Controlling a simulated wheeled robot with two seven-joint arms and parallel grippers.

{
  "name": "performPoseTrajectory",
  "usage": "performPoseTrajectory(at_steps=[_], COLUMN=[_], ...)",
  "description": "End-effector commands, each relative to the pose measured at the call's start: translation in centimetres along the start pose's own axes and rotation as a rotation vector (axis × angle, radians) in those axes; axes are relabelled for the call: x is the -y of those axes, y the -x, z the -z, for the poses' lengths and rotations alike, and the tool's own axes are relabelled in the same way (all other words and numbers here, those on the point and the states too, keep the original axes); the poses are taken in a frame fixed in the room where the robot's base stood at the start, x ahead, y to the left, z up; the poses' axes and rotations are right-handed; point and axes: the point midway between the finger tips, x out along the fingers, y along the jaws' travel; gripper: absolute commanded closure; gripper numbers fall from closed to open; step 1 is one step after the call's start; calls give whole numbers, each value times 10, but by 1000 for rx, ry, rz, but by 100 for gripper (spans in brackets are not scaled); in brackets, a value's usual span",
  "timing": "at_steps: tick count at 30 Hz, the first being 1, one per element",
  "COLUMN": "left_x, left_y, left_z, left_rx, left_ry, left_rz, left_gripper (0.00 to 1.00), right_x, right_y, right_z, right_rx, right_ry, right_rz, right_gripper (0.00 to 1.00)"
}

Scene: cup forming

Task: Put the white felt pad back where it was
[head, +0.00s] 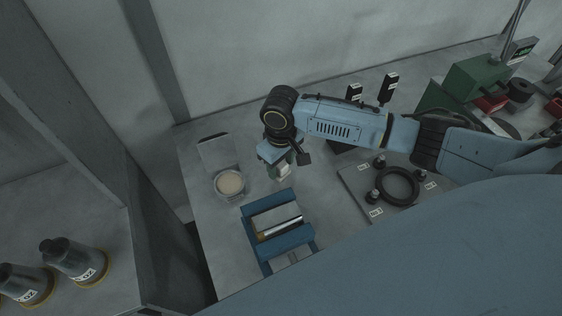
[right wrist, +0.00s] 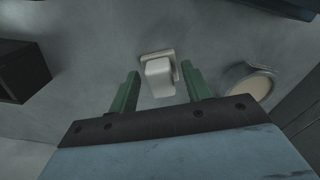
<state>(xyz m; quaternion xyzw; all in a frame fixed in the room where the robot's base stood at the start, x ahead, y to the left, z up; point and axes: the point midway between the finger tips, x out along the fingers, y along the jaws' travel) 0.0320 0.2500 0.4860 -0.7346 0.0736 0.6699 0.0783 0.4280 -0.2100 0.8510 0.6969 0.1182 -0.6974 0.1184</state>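The white felt pad (right wrist: 159,70) is a small pale block beside or on a pale flat base on the grey bench, in the right wrist view. In the head view a small white piece of it (head: 284,173) shows under my right gripper (head: 279,163), which hides most of it. In the right wrist view the two green fingers of my right gripper (right wrist: 161,77) stand apart, one on each side of the pad. There is a gap on both sides, so it is not gripped. My left gripper is not in view.
A round dish with beige filling (head: 229,183) stands left of the gripper, and also shows in the right wrist view (right wrist: 249,84). A blue stand with a tool (head: 283,242) lies in front. A plate with a black ring (head: 398,187) and black knobs is at right.

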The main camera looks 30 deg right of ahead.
Motion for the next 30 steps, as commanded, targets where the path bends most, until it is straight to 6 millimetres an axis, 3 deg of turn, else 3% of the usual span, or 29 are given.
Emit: performPoseTrajectory(at_steps=[8, 21, 30], left_x=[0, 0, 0], left_y=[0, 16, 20], left_z=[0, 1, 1], left_rx=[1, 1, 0], left_ry=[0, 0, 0], left_rz=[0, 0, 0], left_gripper=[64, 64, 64], right_x=[0, 0, 0], right_y=[7, 95, 123], right_z=[0, 1, 0], right_rx=[-1, -3, 1], right_ry=[-1, 1, -1], right_rz=[0, 1, 1], right_gripper=[51, 51, 51])
